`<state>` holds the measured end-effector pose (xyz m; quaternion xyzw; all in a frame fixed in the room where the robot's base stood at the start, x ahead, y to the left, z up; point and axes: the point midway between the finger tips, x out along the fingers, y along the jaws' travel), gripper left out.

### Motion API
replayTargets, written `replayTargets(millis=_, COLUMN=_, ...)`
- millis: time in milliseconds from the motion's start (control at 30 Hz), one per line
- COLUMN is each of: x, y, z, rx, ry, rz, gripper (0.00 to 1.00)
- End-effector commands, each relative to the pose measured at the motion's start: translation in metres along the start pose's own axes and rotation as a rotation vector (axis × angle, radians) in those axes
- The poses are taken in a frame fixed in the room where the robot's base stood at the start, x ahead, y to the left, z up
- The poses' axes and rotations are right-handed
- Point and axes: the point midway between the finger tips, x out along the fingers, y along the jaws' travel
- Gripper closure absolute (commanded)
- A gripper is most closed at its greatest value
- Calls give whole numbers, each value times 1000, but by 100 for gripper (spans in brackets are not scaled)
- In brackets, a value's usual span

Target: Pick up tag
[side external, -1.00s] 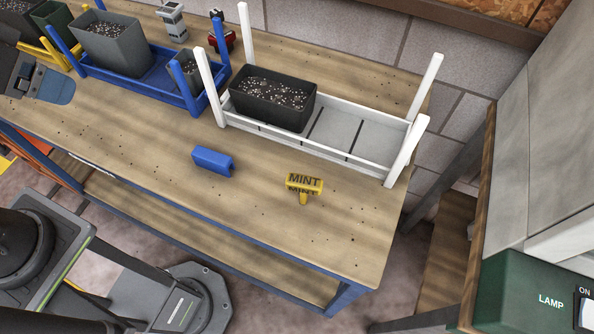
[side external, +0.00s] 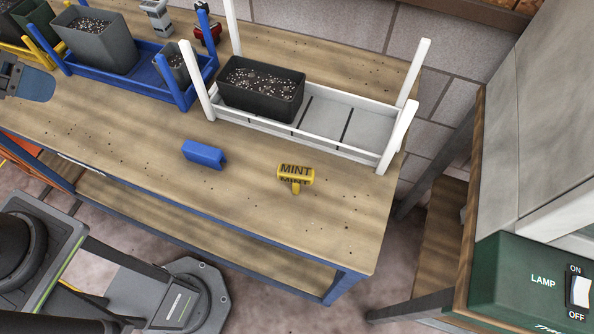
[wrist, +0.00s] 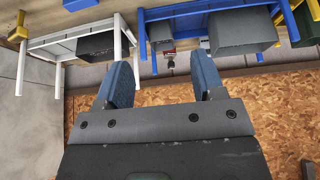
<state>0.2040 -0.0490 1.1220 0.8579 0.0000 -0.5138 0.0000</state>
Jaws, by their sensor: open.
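The yellow tag (side external: 295,176) reading MINT lies on the wooden bench, in front of the white rack and right of a blue block. A small yellow piece (wrist: 18,30) at the left edge of the wrist view may be the same tag; I cannot be sure. My gripper (wrist: 163,82) is open and empty, with two blue-grey fingers apart in the wrist view. In the side view only part of it shows at the left edge, well away from the tag. The second finger is hidden there.
The white rack (side external: 375,166) holds a dark soil pot (side external: 270,103). The blue rack (side external: 150,95) with grey pots stands to its left. A blue block (side external: 204,154) lies left of the tag. A green lamp box (side external: 510,285) is at the lower right. Bench around the tag is clear.

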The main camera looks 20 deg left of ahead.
Motion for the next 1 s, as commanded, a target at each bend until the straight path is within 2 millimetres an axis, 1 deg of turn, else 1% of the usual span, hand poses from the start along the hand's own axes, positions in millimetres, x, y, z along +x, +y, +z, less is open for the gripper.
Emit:
replayTargets(millis=33, x=0, y=0, z=0, rx=0, ry=0, rz=0, gripper=43)
replayTargets(millis=67, x=0, y=0, z=0, rx=0, ry=0, rz=0, gripper=45)
replayTargets(millis=300, x=0, y=1, z=-2, rx=7, ry=-2, rz=2, gripper=45)
replayTargets(millis=367, x=-1, y=4, z=-6, rx=30, ry=-11, rz=9, gripper=45)
replayTargets(millis=467, x=-2, y=17, z=-22, rx=114, ry=-45, rz=35, gripper=45)
replayTargets(millis=567, x=0, y=41, z=-46, rx=254, ry=-96, rz=76, gripper=45)
replayTargets(millis=600, x=1, y=54, z=-56, rx=319, ry=-117, rz=94, gripper=45)
replayTargets(millis=667, x=5, y=75, z=-70, rx=419, ry=-150, rz=121, gripper=45)
replayTargets(millis=767, x=15, y=114, z=-88, rx=584, ry=-202, rz=164, gripper=45)
replayTargets(millis=800, x=20, y=132, z=-93, rx=651, ry=-222, rz=181, gripper=45)
replayTargets(millis=867, x=28, y=159, z=-98, rx=750, ry=-252, rz=205, gripper=45)
replayTargets(millis=900, x=34, y=178, z=-100, rx=818, ry=-271, rz=222, gripper=45)
replayTargets(millis=967, x=44, y=208, z=-99, rx=917, ry=-298, rz=245, gripper=45)
replayTargets(millis=1000, x=50, y=227, z=-97, rx=982, ry=-317, rz=260, gripper=45)
